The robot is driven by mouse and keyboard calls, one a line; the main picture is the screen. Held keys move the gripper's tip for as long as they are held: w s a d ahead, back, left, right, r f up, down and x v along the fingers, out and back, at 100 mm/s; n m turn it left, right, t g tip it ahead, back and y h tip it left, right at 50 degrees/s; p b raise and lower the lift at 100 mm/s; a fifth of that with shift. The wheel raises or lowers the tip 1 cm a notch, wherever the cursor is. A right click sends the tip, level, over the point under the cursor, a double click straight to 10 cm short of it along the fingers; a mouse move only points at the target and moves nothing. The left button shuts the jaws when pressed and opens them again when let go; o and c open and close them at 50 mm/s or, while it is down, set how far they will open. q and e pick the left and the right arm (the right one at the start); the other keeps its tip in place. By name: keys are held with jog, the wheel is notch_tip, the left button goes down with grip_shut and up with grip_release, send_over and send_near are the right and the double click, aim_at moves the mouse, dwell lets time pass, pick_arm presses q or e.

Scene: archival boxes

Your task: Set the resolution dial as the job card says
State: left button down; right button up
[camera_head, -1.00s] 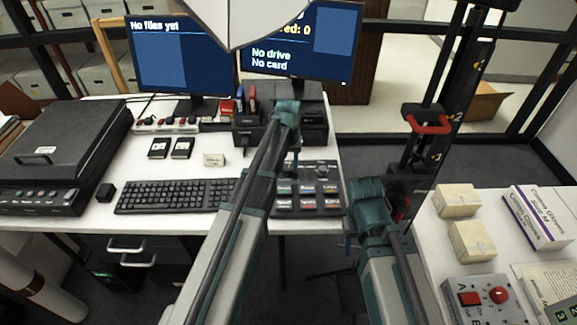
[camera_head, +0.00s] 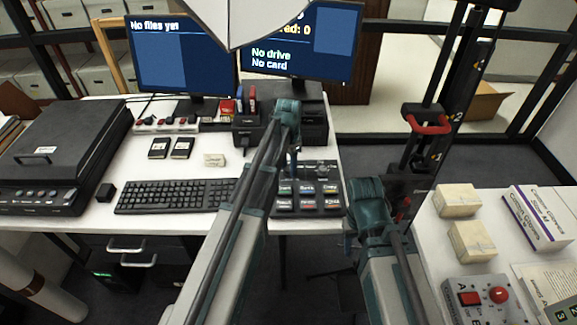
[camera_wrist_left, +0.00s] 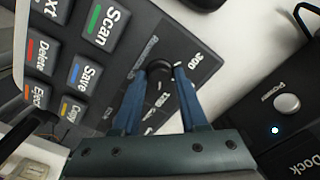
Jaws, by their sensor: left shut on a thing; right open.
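The resolution dial (camera_wrist_left: 160,70) is a black round knob on the dark control panel, near a printed 300 in the left wrist view. My left gripper (camera_wrist_left: 160,85) is shut on the dial, with one blue finger on each side. Part of the scale is hidden by the fingers and knob. In the head view this gripper (camera_head: 294,172) points down at the upper left of the control panel (camera_head: 328,184) and covers the dial. My right gripper (camera_head: 352,240) hangs low beside the desk, open, away from the panel. I cannot identify the job card.
Panel keys, including the Scan key (camera_wrist_left: 105,25), lie close to the dial. A black dock (camera_wrist_left: 285,130) stands beside the panel. The keyboard (camera_head: 175,196) is to the left. Two monitors (camera_head: 180,60) stand behind. A side table (camera_head: 440,225) holds cream boxes.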

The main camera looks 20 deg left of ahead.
aim_at(288, 168)
pick_arm(q)
jog(key=shift+m, duration=0.3)
dwell(0.4)
jog(key=shift+c, duration=2.2)
grip_release()
jog(key=shift+r, duration=0.15)
notch_tip(288, 168, up, 14)
jog(key=p, duration=1.4)
jog(key=shift+f, duration=0.2)
jog(key=s+d+n, duration=0.1)
jog(key=s+d, duration=0.3)
jog(key=s, duration=0.4)
jog(key=s+d+n, duration=0.1)
jog(key=s+d, duration=0.3)
jog(key=s, duration=0.4)
jog(key=s+d+n+y, duration=0.1)
jog(key=s+d, duration=0.4)
jog(key=s, duration=0.3)
jog(key=shift+s+n, duration=0.15)
jog(key=shift+n, duration=0.15)
